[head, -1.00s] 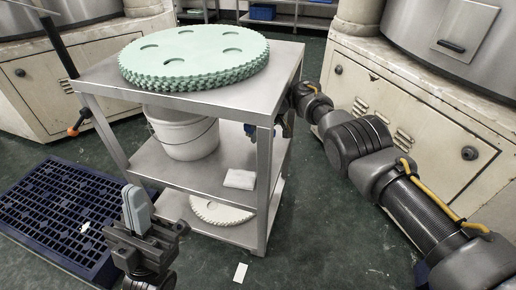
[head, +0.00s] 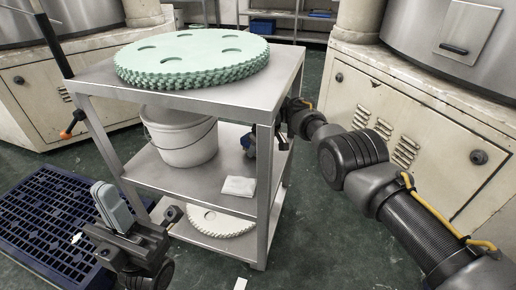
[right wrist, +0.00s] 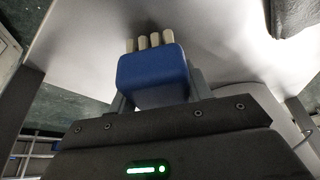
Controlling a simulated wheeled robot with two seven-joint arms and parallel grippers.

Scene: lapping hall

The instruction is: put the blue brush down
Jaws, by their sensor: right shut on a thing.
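The blue brush (right wrist: 152,75) is a blue block with several pale bristle tufts, held in my right gripper (right wrist: 156,88). The right wrist view shows the grey fingers at both sides of the block, the tufts pointing away from the gripper toward a pale grey surface. In the head view the brush (head: 247,143) shows small, under the cart's top and above its middle shelf (head: 185,180). A cart leg partly hides my right gripper there. I cannot tell whether the bristles touch the shelf. My left gripper (head: 112,206) is at lower left, its grey fingers together, empty.
A white bucket (head: 182,138) and a white folded cloth (head: 238,187) are on the middle shelf. A green toothed disc (head: 192,58) covers much of the cart top (head: 215,98). A pale disc (head: 220,222) lies on the bottom shelf. A dark blue grate (head: 45,215) is on the floor.

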